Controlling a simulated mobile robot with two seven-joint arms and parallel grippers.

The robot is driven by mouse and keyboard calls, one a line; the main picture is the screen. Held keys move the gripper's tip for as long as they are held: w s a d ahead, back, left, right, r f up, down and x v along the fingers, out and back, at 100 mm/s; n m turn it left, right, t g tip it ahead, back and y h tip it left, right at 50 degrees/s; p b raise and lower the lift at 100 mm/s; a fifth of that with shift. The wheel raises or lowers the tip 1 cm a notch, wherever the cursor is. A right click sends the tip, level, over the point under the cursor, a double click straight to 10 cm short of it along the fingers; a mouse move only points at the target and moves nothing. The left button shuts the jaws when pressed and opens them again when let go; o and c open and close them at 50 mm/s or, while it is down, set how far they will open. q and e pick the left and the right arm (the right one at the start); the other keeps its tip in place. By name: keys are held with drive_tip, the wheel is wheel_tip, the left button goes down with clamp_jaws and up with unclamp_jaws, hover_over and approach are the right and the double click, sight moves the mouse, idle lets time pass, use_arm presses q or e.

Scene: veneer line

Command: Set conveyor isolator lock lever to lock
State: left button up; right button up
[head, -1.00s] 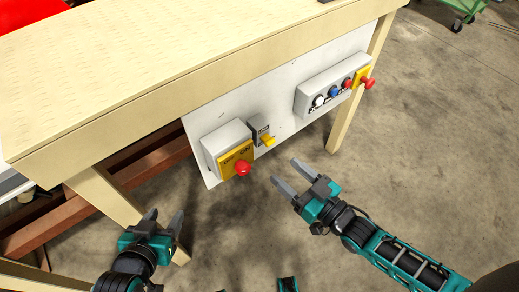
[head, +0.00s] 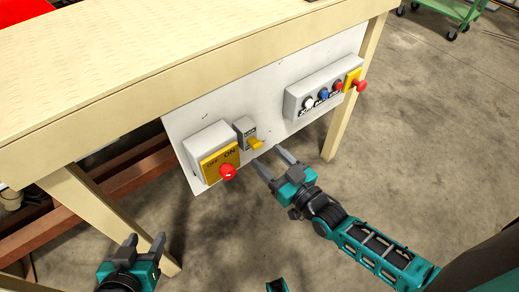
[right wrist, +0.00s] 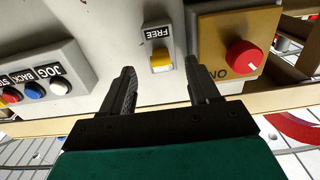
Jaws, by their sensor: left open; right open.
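The lock lever is a small yellow lever (head: 256,143) on a grey plate (head: 245,128), fixed to the white panel on the table's side. In the right wrist view the yellow lever (right wrist: 161,62) sits below a label reading FREE (right wrist: 158,33). My right gripper (head: 268,162) is open and empty, just below and in front of the lever. In the right wrist view its fingers (right wrist: 160,88) stand on either side of the lever's line, apart from it. My left gripper (head: 145,243) is open and empty at the lower left, away from the panel.
A grey box with a yellow OFF/ON plate (head: 220,163) and red knob (head: 227,172) is left of the lever. A button box (head: 313,88) and a red mushroom button (head: 360,86) are to the right. A table leg (head: 110,220) stands near my left gripper.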

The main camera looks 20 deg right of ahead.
sight(254, 143)
use_arm(q)
drive_tip(key=shift+w+d+f, duration=0.1)
drive_tip(key=shift+w+d, duration=0.05)
drive_tip(key=shift+d, duration=0.05)
use_arm(e)
drive_tip(key=x, duration=0.4)
drive_tip(key=shift+w, duration=0.2)
